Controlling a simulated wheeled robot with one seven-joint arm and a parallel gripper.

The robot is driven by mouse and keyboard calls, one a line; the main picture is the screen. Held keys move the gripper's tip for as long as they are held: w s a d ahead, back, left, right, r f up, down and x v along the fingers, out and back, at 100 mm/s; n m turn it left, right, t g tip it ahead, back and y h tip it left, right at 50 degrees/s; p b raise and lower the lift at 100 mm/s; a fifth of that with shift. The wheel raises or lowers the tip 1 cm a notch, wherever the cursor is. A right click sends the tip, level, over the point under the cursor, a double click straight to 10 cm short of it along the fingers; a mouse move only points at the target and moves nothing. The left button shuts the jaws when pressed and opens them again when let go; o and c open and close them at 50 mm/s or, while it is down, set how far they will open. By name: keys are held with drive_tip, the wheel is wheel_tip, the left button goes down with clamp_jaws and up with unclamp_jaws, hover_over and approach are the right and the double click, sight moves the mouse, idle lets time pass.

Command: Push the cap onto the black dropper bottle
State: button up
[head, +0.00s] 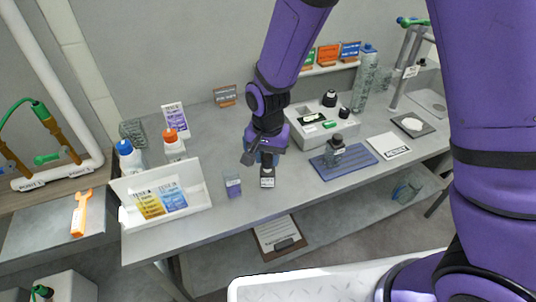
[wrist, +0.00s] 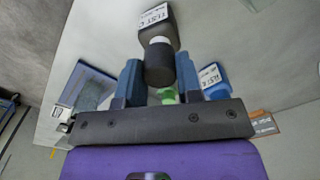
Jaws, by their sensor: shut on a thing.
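My gripper (head: 262,158) points down over a dark dropper bottle (head: 267,176) with a white label, which stands near the front edge of the bench. In the wrist view my gripper's two blue fingers (wrist: 160,80) are shut on a black cap (wrist: 160,62). The same bottle (wrist: 160,22) shows just beyond the cap, in line with it. A white neck or ring (wrist: 159,41) shows between cap and bottle. I cannot tell how far down the cap sits. In the head view the cap is mostly hidden by the fingers.
A white card holder (head: 190,212) is further left. A grey instrument (head: 321,126) stands behind.

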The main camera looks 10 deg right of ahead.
drive_tip(key=shift+f, duration=0.85)
drive_tip(key=o, duration=1)
drive_tip(key=shift+r, duration=3)
